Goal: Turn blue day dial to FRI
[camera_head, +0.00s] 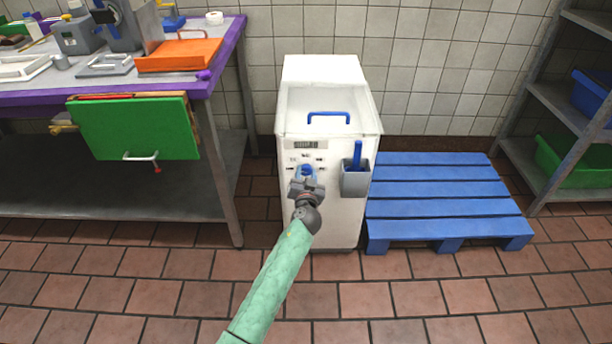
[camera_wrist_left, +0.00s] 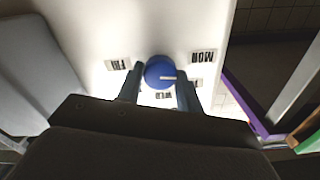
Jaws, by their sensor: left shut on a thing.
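The blue day dial (camera_head: 307,169) is on the front of the white machine (camera_head: 325,215). In the left wrist view the round blue dial (camera_wrist_left: 156,68) sits between the two fingers of my left gripper (camera_wrist_left: 160,80), which is shut on it. Its white mark points to the right in that view. The FRI label (camera_wrist_left: 118,63) is left of the dial and the MON label (camera_wrist_left: 204,56) is right, both upside down. The WED label (camera_wrist_left: 163,96) is below. Another label (camera_wrist_left: 197,83) is partly hidden by a finger. My left gripper (camera_head: 307,177) also shows in the head view. My right gripper is out of view.
A grey holder (camera_head: 355,183) with a blue-handled tool is on the machine's front, just right of the dial. A blue pallet (camera_head: 440,197) lies to the right. A purple-edged table (camera_head: 225,60) with a hanging green board (camera_head: 135,128) stands left.

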